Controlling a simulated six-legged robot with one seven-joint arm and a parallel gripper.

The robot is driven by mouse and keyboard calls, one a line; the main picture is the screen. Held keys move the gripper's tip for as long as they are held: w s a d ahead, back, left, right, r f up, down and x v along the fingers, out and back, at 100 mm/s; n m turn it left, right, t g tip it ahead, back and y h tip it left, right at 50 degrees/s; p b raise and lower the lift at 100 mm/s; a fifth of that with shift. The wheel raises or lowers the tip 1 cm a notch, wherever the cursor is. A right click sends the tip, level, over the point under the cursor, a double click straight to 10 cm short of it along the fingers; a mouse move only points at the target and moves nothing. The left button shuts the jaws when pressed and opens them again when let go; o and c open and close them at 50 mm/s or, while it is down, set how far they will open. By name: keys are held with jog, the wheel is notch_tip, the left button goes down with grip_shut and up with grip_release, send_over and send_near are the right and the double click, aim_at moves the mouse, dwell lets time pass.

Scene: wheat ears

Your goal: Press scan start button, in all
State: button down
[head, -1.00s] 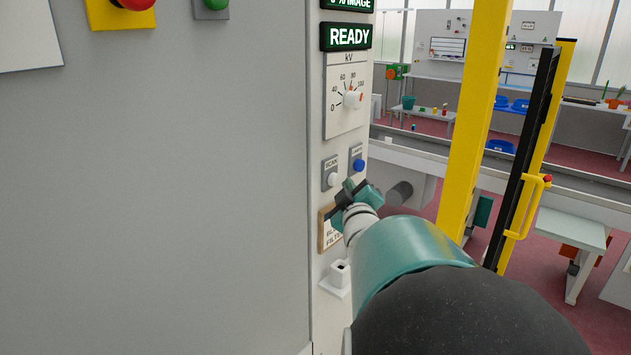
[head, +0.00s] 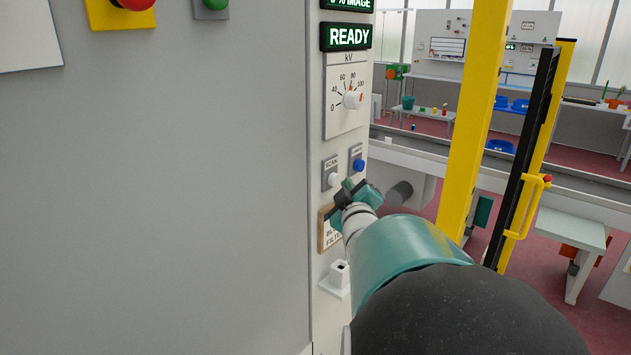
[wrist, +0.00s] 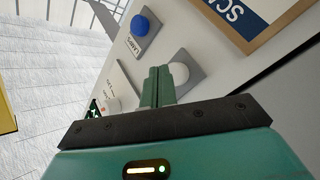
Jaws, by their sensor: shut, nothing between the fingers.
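The white scan button (head: 333,180) sits on a grey plate on the narrow side panel, in the head view. In the wrist view the white button (wrist: 179,73) shows just right of the fingertips. My gripper (head: 346,188) is shut and empty, its fingers pointing at the panel just below and right of the white button. In the wrist view my gripper (wrist: 157,80) partly covers the button's plate. I cannot tell whether the fingertips touch the panel. The blue lamps button (head: 358,165) is up and right of the white one; it also shows in the wrist view (wrist: 140,25).
A kV dial (head: 351,100) and a green READY display (head: 346,37) are above. A wood-edged sign and a white socket-like bracket (head: 338,275) are below. A yellow post (head: 476,120) stands to the right. A red and a green button (head: 213,3) are at upper left.

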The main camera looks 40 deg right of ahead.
jog(key=shift+w, duration=0.35)
jog(key=shift+w+a, duration=0.1)
jog(key=shift+w, duration=0.45)
dwell(0.7)
dwell(0.3)
jog(key=shift+s, duration=0.95)
jog(key=shift+s, duration=0.15)
jog(key=shift+s+d, duration=0.2)
jog(key=shift+s, duration=1)
jog(key=shift+s+d, duration=0.15)
jog(key=shift+s, duration=1)
